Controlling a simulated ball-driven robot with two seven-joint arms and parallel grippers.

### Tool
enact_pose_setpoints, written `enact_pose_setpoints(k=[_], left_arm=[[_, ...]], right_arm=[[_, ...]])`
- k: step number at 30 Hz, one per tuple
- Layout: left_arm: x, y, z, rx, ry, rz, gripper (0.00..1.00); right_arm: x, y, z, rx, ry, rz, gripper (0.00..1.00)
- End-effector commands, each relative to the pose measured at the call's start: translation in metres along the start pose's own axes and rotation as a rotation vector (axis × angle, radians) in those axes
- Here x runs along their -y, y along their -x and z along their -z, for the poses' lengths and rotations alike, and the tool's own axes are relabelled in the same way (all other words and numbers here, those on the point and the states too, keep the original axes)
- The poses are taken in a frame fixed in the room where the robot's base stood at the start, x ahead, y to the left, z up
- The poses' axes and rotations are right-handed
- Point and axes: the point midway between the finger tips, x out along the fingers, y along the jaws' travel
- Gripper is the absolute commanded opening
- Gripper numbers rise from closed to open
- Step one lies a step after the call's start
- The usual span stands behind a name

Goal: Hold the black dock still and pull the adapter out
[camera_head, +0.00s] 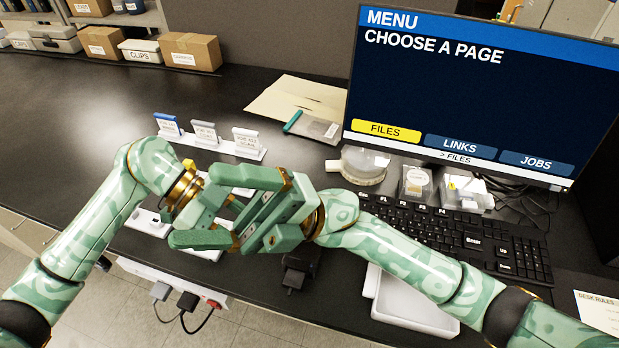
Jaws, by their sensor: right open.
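A small black block (299,265), which looks like the dock, sits near the desk's front edge, just below my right gripper. Its upper part is partly covered by the gripper, and I cannot make out the adapter in it. My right gripper (196,206) is open, its two green fingers pointing left, with the upper and lower fingers well apart. My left gripper (208,207) comes in from the left and sits behind the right gripper's fingers. They overlap in the picture, and the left jaws are mostly hidden. I see nothing held in the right gripper.
A white rack (222,143) with three labelled tabs stands behind the grippers. A white device (148,222) is partly hidden at left. A keyboard (462,236), white tray (407,306) and monitor (480,85) fill the right. Plugs (187,300) hang below the front edge.

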Motion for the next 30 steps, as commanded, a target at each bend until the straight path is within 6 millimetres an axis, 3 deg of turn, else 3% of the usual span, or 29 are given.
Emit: enact_pose_setpoints(k=[2,5,8,11,13,18,21,26,30], left_arm=[[0.0,0.0,0.0,0.0,0.0,0.0,0.36],[0.0,0.0,0.0,0.0,0.0,0.0,0.36],[0.0,0.0,0.0,0.0,0.0,0.0,0.36],[0.0,0.0,0.0,0.0,0.0,0.0,0.36],[0.0,0.0,0.0,0.0,0.0,0.0,0.36],[0.0,0.0,0.0,0.0,0.0,0.0,0.36],[0.0,0.0,0.0,0.0,0.0,0.0,0.36],[0.0,0.0,0.0,0.0,0.0,0.0,0.36],[0.0,0.0,0.0,0.0,0.0,0.0,0.36]], right_arm=[[0.014,-0.002,-0.002,-0.18,0.189,0.176,0.89],[0.032,0.011,-0.009,-0.424,0.406,0.389,0.89],[0.039,0.039,-0.028,-0.679,0.589,0.602,0.89],[0.03,0.075,-0.055,-0.947,0.734,0.814,0.89],[0.024,0.103,-0.065,-1.222,0.857,0.933,0.89],[0.021,0.16,-0.071,-1.913,1.069,0.935,0.89],[0.015,0.18,-0.076,-2.176,1.102,0.87,0.89],[0.012,0.195,-0.08,-2.357,1.106,0.803,0.89],[0.026,0.207,-0.077,-2.369,1.106,0.793,0.89]])
